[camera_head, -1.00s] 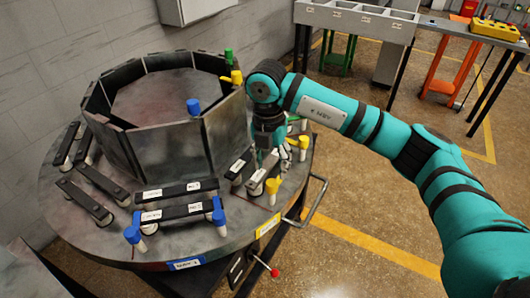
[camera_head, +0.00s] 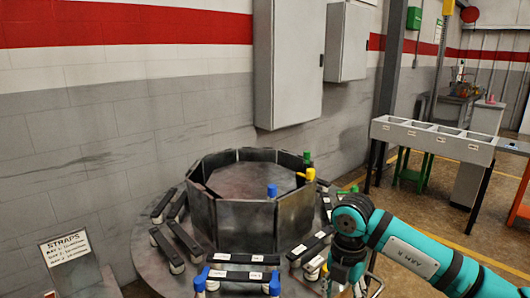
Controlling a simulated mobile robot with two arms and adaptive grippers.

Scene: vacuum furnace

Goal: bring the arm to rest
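My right arm (camera_head: 415,257), teal with black bands, comes in from the lower right. Its wrist bends down at the right side of the round table (camera_head: 150,262). My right gripper (camera_head: 338,288) is at the bottom edge of the picture, mostly cut off, so its fingers cannot be made out. My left arm and gripper are not in view.
A ring of dark metal plates (camera_head: 243,222) stands on the table, with black straps (camera_head: 244,258) and blue, yellow and green-capped pegs around it. A STRAPS sign (camera_head: 68,249) stands at left. Grey cabinets (camera_head: 289,60) hang behind; a bin rack (camera_head: 432,138) stands at right.

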